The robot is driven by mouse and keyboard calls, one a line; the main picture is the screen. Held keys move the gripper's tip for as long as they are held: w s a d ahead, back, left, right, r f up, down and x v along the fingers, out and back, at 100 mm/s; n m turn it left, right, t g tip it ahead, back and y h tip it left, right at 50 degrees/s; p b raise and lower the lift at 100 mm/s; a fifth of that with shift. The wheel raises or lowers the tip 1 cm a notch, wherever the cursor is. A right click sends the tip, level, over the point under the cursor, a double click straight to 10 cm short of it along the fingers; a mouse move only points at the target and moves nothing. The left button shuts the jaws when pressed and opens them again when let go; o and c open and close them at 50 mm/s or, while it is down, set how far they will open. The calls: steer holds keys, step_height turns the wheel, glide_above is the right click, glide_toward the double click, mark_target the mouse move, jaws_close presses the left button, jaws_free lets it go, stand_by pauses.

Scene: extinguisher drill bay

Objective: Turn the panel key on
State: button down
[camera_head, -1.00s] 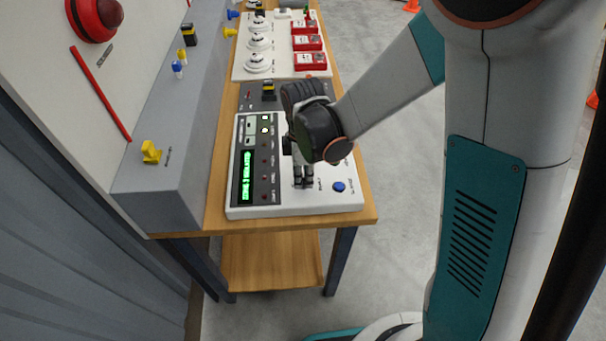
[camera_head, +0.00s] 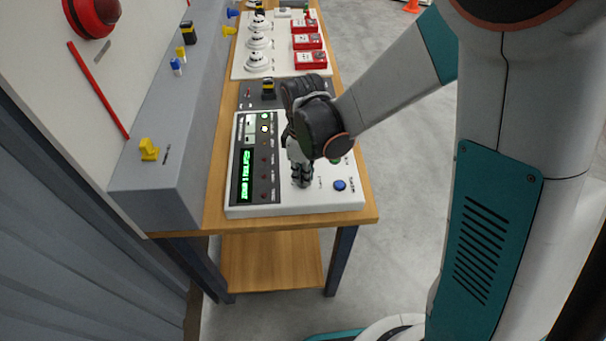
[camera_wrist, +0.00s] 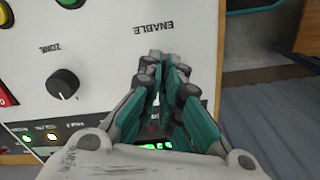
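The white control panel (camera_head: 236,211) lies on the wooden bench, and its face also shows in the wrist view (camera_wrist: 100,75). My gripper (camera_head: 301,181) points down at the front part of the panel. In the wrist view my gripper's fingertips (camera_wrist: 170,64) are drawn close together with a narrow gap, beside the upside-down ENABLE label (camera_wrist: 153,27). The panel key is hidden between and behind the fingers, so its angle cannot be seen. The fingers look closed around that spot.
A black ZONE knob (camera_wrist: 62,83) is beside the fingers. A blue button (camera_head: 340,185) sits near the panel's front right corner. A green display (camera_head: 246,175) is lit. Behind stand red call points (camera_head: 310,60) and white detectors (camera_head: 259,60). A grey ledge (camera_head: 150,190) borders the left.

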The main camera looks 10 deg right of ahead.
steer(key=m, duration=0.3)
steer(key=shift+m+b, duration=0.35)
steer(key=shift+m, duration=0.05)
steer(key=shift+m+b, duration=0.3)
steer(key=shift+m, duration=1.5)
steer(key=c, duration=1.8)
jaws_free()
steer(key=shift+r, duration=3.8)
